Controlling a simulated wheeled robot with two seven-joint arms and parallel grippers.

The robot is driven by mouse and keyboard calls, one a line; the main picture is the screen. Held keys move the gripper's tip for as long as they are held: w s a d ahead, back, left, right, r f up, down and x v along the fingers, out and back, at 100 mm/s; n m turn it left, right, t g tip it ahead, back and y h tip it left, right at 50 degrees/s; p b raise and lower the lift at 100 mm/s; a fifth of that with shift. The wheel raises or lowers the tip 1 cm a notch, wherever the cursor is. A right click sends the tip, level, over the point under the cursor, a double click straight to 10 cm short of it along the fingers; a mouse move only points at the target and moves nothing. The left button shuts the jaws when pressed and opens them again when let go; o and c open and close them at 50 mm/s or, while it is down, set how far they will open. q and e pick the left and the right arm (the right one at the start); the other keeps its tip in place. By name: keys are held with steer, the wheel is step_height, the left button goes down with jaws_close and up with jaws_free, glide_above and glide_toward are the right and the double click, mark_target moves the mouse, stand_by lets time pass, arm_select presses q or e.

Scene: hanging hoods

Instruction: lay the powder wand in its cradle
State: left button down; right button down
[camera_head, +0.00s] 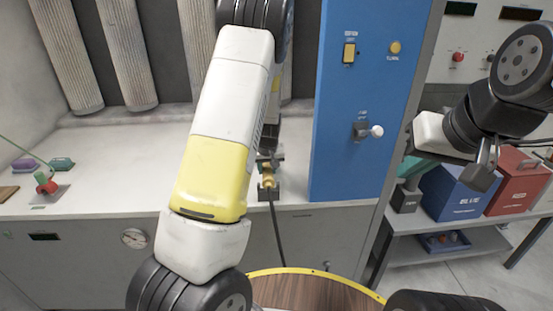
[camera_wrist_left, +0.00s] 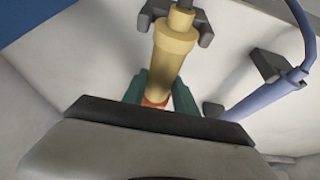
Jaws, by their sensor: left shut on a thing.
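The tan powder wand (camera_wrist_left: 173,50) runs up the middle of the left wrist view, with an orange-red band near my fingers. My left gripper (camera_wrist_left: 158,95) has green fingers on either side of that band and is shut on the wand. A dark grey forked cradle (camera_wrist_left: 205,28) shows at the wand's far end, with prongs on both sides of it. I cannot tell whether the wand rests on it. In the head view my left gripper (camera_head: 268,162) is partly hidden behind my arm, above the wand's brass end (camera_head: 268,180). My right gripper (camera_head: 484,166) is at the right, its jaws unclear.
A blue tube (camera_wrist_left: 265,100) with dark holders lies beside the wand. A dark hose (camera_head: 277,225) hangs over the counter front. A blue panel (camera_head: 345,130) with switches stands to the right. Blue (camera_head: 462,192) and red (camera_head: 518,185) bins stand on a side table. The left counter (camera_head: 110,165) is mostly clear.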

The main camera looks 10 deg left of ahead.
arm_select(q)
steer(key=c, duration=0.9)
jaws_free()
steer(key=v, duration=0.8)
steer(key=s+d+r+m+h, duration=0.2)
steer(key=s+d+r+h, duration=0.15)
steer(key=s+r, duration=1.25)
steer(key=shift+m+t, duration=0.8)
steer(key=shift+m, duration=0.1)
steer(key=s+r, duration=0.1)
steer(key=s, duration=0.3)
steer(key=s+r, duration=0.2)
steer(key=s, duration=0.3)
steer(key=s+r, duration=0.2)
steer(key=s, duration=0.3)
steer(key=shift+d, duration=0.35)
